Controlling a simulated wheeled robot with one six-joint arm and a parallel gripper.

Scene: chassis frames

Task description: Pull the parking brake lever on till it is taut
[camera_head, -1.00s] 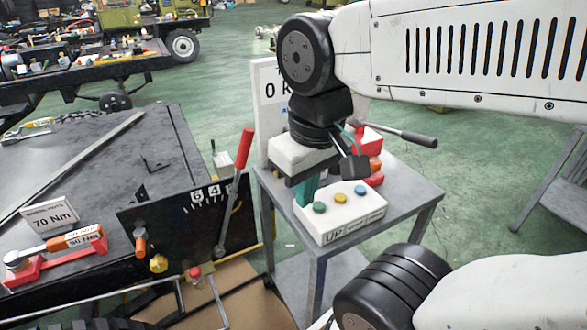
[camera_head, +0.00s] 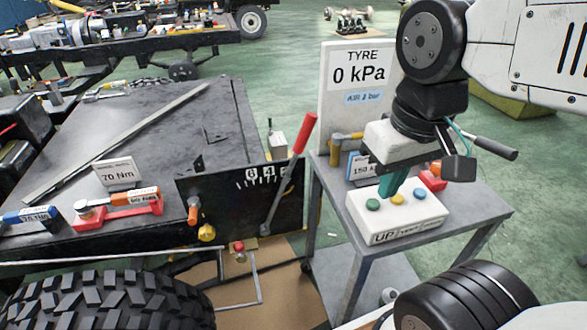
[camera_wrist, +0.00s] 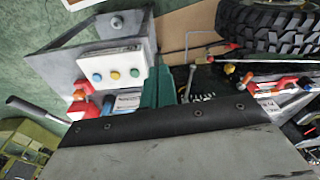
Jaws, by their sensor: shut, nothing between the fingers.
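The parking brake lever (camera_head: 291,165) has a red grip (camera_head: 304,133) and a grey shaft. It leans up to the right in front of a black plate (camera_head: 230,212) with a numbered scale. Part of that scale shows in the wrist view (camera_wrist: 200,98); I cannot make out the lever there for certain. My gripper (camera_head: 388,188) has teal fingers, is shut and empty, and points down over the button box, to the right of the lever and apart from it. The fingers also show in the wrist view (camera_wrist: 165,88).
The white button box (camera_head: 398,222) stands on a grey metal table (camera_head: 470,208) under my gripper. A "TYRE 0 kPa" board (camera_head: 352,105) stands behind it. A large tyre (camera_head: 110,300) is at the lower left. A black vehicle bed (camera_head: 150,125) with torque wrenches fills the left.

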